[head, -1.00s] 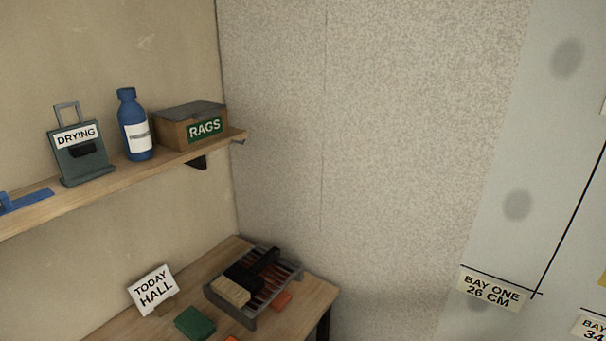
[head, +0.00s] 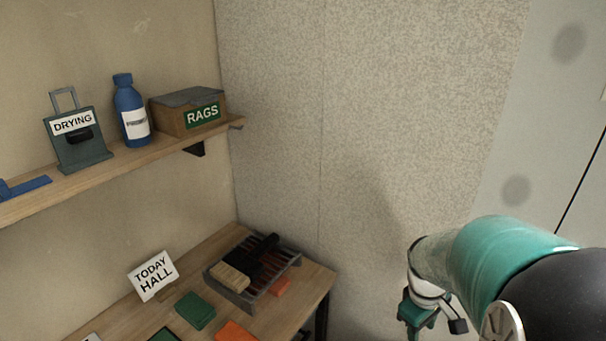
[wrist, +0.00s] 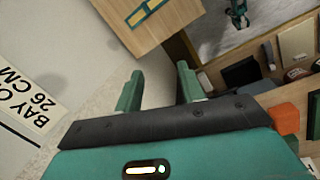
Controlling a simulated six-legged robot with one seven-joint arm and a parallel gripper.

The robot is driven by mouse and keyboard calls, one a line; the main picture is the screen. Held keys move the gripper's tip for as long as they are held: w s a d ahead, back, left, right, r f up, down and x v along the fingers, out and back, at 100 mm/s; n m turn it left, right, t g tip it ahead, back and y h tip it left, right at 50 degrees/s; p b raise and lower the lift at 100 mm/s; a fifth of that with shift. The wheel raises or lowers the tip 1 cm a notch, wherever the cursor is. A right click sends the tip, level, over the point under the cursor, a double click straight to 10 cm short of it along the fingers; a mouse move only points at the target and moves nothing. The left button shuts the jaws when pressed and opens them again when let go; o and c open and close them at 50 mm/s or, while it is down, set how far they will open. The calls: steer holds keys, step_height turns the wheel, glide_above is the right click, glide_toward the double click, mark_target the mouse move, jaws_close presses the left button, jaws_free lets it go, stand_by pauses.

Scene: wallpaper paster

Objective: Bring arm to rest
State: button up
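My gripper (wrist: 158,88) shows in the wrist view with its two green fingers apart and nothing between them. In the head view my arm reaches in from the lower right, with its teal and black links in front of the wall. The fingertips are not clear in the head view.
A wooden bench (head: 212,262) holds a slatted rack (head: 283,262), a "TODAY HALL" sign (head: 153,275) and green and orange blocks. Above it, a shelf (head: 110,168) carries a "RAGS" box (head: 187,116), a blue bottle (head: 131,110) and a "DRYING" stand (head: 78,140).

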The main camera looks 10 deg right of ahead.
steer(key=s+a+r+m+t, duration=0.1)
steer(key=a+r+m+t, duration=0.1)
steer(key=a+r, duration=0.5)
steer(key=s+a+r+m+t+y, duration=0.1)
steer(key=a+r+t, duration=0.3)
steer(key=a+r, duration=0.4)
steer(key=s+a, duration=0.1)
steer(key=a, duration=0.4)
steer(key=shift+s+r+m+y, duration=0.15)
steer(key=shift+r+m+y, duration=0.15)
steer(key=shift+m, duration=0.1)
steer(key=shift+s+a, duration=0.1)
